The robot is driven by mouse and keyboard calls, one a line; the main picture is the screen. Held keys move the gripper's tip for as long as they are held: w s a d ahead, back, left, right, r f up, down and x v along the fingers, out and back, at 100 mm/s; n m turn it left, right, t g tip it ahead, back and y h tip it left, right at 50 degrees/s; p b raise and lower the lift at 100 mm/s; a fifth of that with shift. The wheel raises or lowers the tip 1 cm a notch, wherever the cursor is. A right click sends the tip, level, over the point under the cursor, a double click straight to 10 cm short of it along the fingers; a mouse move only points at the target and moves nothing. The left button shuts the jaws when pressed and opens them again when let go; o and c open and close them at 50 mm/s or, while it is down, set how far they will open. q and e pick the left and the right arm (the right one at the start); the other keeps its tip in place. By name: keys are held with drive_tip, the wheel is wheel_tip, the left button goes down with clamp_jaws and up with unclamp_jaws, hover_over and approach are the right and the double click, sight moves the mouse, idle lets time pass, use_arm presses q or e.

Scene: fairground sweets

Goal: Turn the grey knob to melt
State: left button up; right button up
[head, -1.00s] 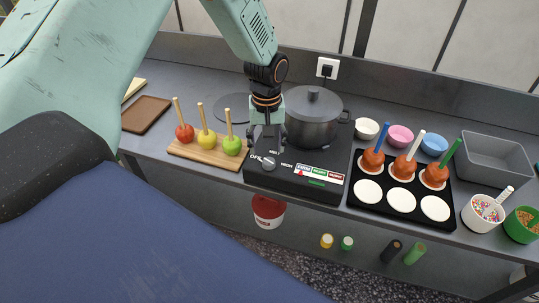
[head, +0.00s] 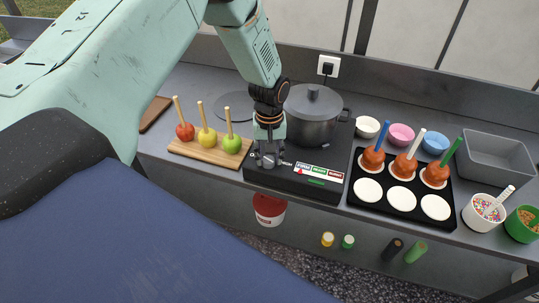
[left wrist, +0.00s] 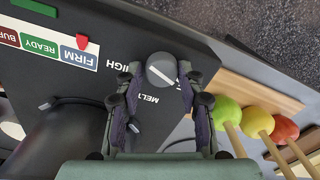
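The grey knob (left wrist: 161,69) is on the black hotplate unit (left wrist: 75,85); a pale line marks its face. MELT (left wrist: 149,98) and HIGH (left wrist: 124,64) are readable beside it. I cannot tell clearly which label the line points at. My left gripper (head: 267,163) is low over the front left of the hotplate (head: 325,187) and hides the knob in the head view. In the left wrist view the fingers of this gripper (left wrist: 161,82) stand apart, one on each side of the knob. They look open, with narrow gaps. My right gripper is not in view.
A grey pot (head: 314,115) stands on the hotplate close to my gripper. A board (head: 185,150) with three apples on sticks is to the left. A black tray (head: 383,217) with coated apples is to the right. A gauge strip (head: 320,171) is on the hotplate's front.

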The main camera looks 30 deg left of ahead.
use_arm(q)
drive_tip(key=shift+s+a, duration=0.1)
drive_tip(key=shift+s, duration=0.05)
drive_tip(key=c, duration=0.6)
drive_tip(key=shift+c, duration=0.2)
drive_tip(key=shift+m, duration=0.3)
drive_tip(key=m, duration=0.6)
drive_tip(key=m+b, duration=0.1)
drive_tip(key=m, duration=0.6)
